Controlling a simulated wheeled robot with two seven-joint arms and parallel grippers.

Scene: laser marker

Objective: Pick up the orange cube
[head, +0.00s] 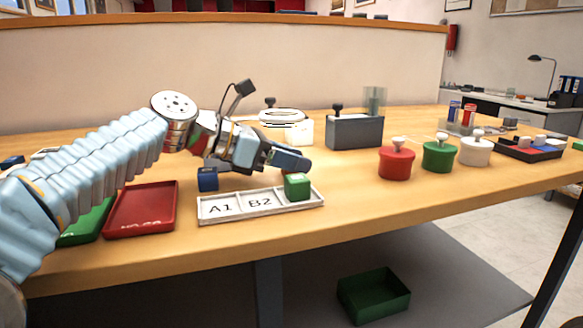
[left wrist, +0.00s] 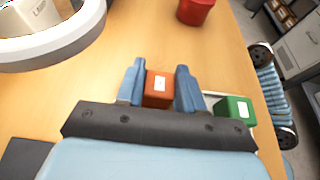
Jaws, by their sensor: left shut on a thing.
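The orange cube (left wrist: 158,90) sits between the two blue fingers of my left gripper (left wrist: 160,82) in the left wrist view, with a finger against each side. In the head view my left gripper (head: 291,161) is just behind the white tray marked A1 and B2 (head: 228,206); the orange cube is hidden there by the gripper. A green cube (head: 297,187) is in the tray's right end, close in front of the fingers. A blue cube (head: 207,179) stands behind the tray at left. My right gripper does not show clearly.
A red tray (head: 141,209) and a green tray (head: 86,224) lie at left. A white ring-shaped device (head: 282,117) and a grey box (head: 355,132) stand behind. Red (head: 396,163), green (head: 438,156) and white (head: 475,151) canisters stand right. Table is clear between tray and canisters.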

